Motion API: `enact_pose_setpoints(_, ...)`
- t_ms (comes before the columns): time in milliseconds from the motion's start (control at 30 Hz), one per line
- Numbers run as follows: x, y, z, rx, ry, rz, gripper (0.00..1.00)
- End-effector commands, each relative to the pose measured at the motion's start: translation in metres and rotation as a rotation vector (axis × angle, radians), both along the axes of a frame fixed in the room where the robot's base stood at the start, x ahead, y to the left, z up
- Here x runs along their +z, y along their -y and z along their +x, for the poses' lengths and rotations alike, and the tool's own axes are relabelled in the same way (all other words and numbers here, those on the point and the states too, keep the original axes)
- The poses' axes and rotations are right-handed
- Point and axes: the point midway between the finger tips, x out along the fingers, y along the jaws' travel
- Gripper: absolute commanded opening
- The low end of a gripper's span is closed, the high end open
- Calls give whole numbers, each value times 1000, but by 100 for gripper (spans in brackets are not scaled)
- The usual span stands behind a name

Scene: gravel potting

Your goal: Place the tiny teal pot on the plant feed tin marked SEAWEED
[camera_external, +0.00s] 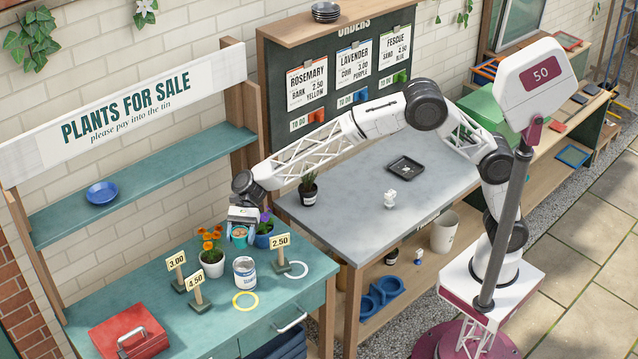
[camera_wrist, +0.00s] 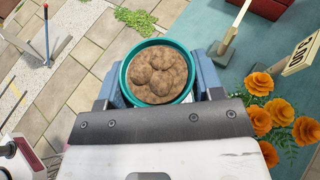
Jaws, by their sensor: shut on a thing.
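The tiny teal pot (camera_external: 239,240) is held by my gripper (camera_external: 241,228) above the teal sales table. In the wrist view the pot (camera_wrist: 125,82), filled with brown lumpy soil, sits between the two blue-grey fingers of my gripper (camera_wrist: 157,82), which are shut on it. The white and blue plant feed tin (camera_external: 244,275) stands upright on the table, below the pot in the external view and apart from it. Its lettering is too small to read surely. The tin is not visible in the wrist view.
A white pot of orange flowers (camera_external: 212,268) stands left of the tin, and a blue pot with purple flowers (camera_external: 263,240) is close behind my gripper. Price signs (camera_external: 198,290), a yellow ring (camera_external: 245,309), a white ring (camera_external: 307,270) and a red cash box (camera_external: 130,332) surround the tin.

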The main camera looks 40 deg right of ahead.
Motion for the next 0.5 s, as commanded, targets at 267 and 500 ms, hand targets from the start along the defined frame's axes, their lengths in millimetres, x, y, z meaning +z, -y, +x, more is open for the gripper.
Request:
enact_pose_setpoints(267,-33,0,0,0,-1,0,35)
enact_pose_setpoints(500,-37,0,0,0,0,1,35)
